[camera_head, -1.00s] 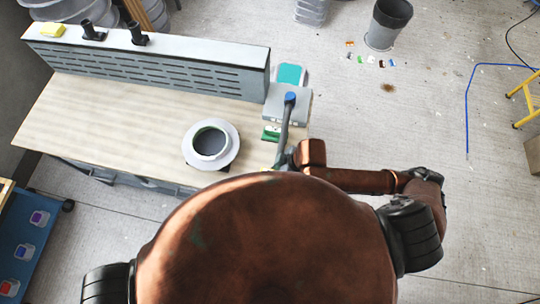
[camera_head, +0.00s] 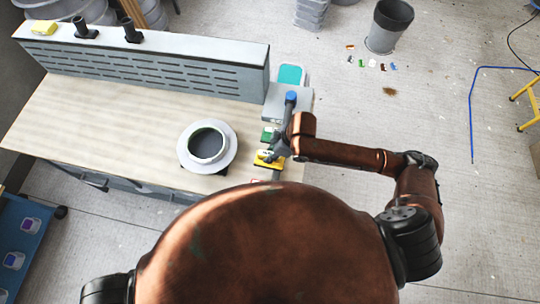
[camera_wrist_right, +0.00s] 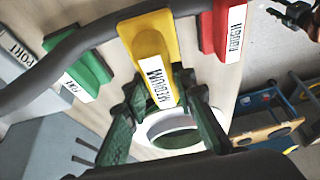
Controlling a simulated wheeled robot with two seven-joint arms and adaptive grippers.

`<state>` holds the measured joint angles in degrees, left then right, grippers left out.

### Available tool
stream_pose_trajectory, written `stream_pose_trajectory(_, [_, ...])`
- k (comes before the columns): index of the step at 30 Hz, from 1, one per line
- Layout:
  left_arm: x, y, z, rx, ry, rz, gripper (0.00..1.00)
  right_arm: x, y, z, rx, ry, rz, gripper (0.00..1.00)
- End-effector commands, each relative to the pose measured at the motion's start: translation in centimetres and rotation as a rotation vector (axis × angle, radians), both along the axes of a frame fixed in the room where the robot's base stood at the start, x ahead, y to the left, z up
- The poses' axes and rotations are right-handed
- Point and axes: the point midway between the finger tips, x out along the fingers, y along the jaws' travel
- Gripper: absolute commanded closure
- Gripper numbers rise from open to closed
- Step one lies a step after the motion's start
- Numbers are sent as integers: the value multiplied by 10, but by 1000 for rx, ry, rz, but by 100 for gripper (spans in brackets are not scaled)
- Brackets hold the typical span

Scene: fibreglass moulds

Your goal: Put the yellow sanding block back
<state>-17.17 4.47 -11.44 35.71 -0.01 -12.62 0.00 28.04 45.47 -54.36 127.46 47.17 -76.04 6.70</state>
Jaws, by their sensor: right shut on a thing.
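The yellow sanding block (camera_head: 269,161), with a white label reading MEDIUM, is at the workbench's right end. In the right wrist view the yellow block (camera_wrist_right: 150,45) lies between a green block (camera_wrist_right: 78,62) and a red block (camera_wrist_right: 229,32) labelled ROUGH. My right gripper (camera_head: 279,150) is shut on the yellow block, its green fingers reaching the labelled end. The green block also shows in the head view (camera_head: 268,134), just beyond the yellow one. I cannot tell whether the yellow block touches the surface under it. My left gripper is not in view.
A white ring-shaped mould (camera_head: 207,146) stands on the wooden bench (camera_head: 90,115), left of the gripper. A slotted grey panel (camera_head: 150,68) runs along the back. A dark hose crosses close to the blocks in the wrist view. A grey bucket (camera_head: 388,25) stands on the floor.

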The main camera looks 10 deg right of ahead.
Motion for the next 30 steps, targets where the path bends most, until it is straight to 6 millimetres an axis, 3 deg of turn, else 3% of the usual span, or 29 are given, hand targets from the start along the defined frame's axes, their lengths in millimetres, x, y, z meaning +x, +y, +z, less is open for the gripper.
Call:
stream_pose_trajectory(8, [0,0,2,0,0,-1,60,17,-1,-21,-1,1,-1,100])
stream_pose_trajectory(15, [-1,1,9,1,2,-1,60,15,-1,-48,-1,0,0,100])
stream_pose_trajectory(25, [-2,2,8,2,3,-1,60,15,-1,-52,0,0,1,100])
stream_pose_trajectory(26, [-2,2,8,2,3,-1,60,15,-1,-52,0,0,1,75])
stream_pose_trajectory(30, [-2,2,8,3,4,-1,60,15,-1,-52,0,0,1,66])
